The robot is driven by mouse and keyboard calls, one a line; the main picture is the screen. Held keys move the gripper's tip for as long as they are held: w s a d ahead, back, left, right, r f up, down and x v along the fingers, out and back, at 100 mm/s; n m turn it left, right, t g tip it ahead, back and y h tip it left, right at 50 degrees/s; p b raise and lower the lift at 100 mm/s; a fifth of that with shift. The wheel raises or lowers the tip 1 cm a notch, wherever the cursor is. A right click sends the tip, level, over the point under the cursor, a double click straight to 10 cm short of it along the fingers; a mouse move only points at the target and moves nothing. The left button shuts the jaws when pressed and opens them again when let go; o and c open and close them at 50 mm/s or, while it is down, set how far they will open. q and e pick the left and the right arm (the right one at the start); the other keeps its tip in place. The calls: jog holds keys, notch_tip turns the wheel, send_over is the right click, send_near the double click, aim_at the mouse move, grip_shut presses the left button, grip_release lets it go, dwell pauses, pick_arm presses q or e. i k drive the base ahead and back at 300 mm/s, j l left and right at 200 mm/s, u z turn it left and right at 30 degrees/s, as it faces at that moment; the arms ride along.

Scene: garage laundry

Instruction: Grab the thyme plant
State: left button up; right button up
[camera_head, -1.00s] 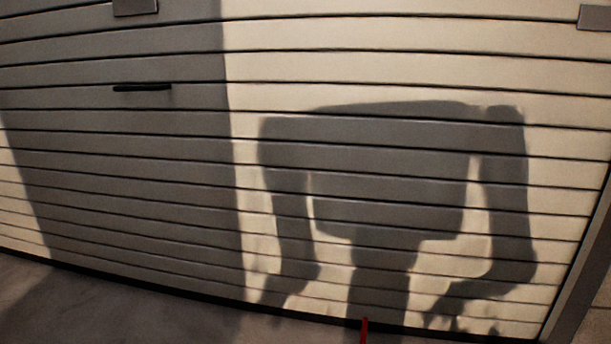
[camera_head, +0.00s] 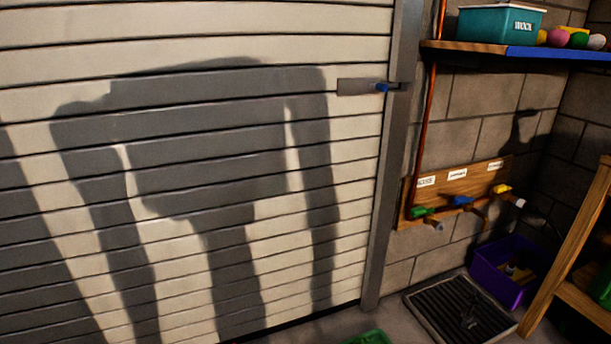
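No thyme plant can be made out in the head view. Neither of my grippers is in the picture; only the shadow of my body and arms falls on the slatted garage door (camera_head: 345,215).
A shelf (camera_head: 470,47) at upper right holds a teal box (camera_head: 499,23) and colored balls. Below are a wooden board with taps (camera_head: 460,184), a purple crate (camera_head: 495,285), a dark floor grate (camera_head: 445,320) and a wooden rack (camera_head: 570,245). A green object (camera_head: 368,338) shows at the bottom edge.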

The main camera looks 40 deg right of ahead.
aim_at(467, 318)
jog(key=z, duration=2.4)
jog(key=u, duration=0.4)
jog(key=i+l+u, duration=0.2)
jog(key=u, duration=0.15)
jog(key=i+l+u, duration=0.15)
jog(key=u, duration=0.2)
jog(key=i+l+u, duration=0.1)
jog(key=l+u, duration=0.25)
